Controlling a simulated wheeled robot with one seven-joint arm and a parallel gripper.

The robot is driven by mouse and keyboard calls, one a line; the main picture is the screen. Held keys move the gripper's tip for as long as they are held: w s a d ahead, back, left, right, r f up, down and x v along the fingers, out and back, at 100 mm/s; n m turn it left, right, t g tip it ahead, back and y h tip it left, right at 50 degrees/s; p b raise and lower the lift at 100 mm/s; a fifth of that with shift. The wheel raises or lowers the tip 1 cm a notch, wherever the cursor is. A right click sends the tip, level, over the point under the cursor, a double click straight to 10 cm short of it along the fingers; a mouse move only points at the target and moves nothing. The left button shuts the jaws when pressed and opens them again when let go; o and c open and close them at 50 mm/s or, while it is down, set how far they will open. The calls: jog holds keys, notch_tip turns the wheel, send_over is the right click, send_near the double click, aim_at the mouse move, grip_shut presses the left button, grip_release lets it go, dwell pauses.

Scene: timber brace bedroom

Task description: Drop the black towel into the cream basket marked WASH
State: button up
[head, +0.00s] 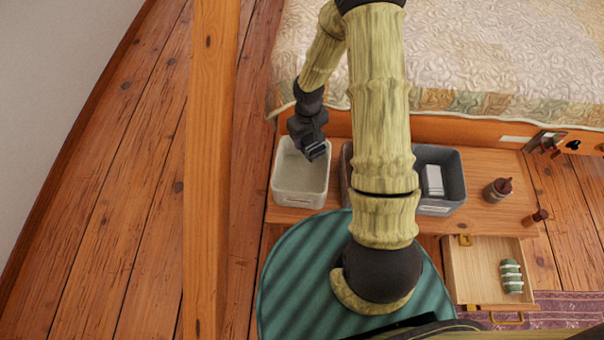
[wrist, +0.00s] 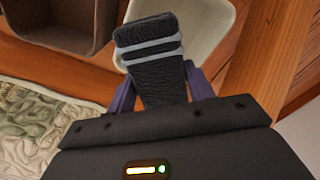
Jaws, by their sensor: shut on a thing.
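The black towel (wrist: 150,60) with pale grey stripes is gripped between the two fingers of my gripper (wrist: 160,88) in the wrist view. The cream basket (wrist: 222,48) shows behind the towel there, partly hidden by it. In the head view the cream basket (head: 300,198) sits at the left end of a low wooden bench, and its inside looks empty where visible. My gripper (head: 315,152) is over the basket's right rear part in that view; its exact height is unclear. The mark on the basket's front is too small to read.
A grey bin (head: 438,206) holding a white item stands to the right, partly behind my arm. An open drawer (head: 470,270) holds a green roll (head: 511,277). A timber post (head: 210,170) rises left of the basket; the bed (head: 480,60) is behind.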

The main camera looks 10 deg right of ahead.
jog(key=shift+f, duration=0.1)
notch_tip(320, 180, down, 6)
jog(key=b, duration=0.5)
jog(key=o, duration=1.1)
jog(key=shift+r, duration=0.2)
notch_tip(320, 180, up, 17)
jog(key=p, duration=0.5)
jog(key=shift+r, duration=0.15)
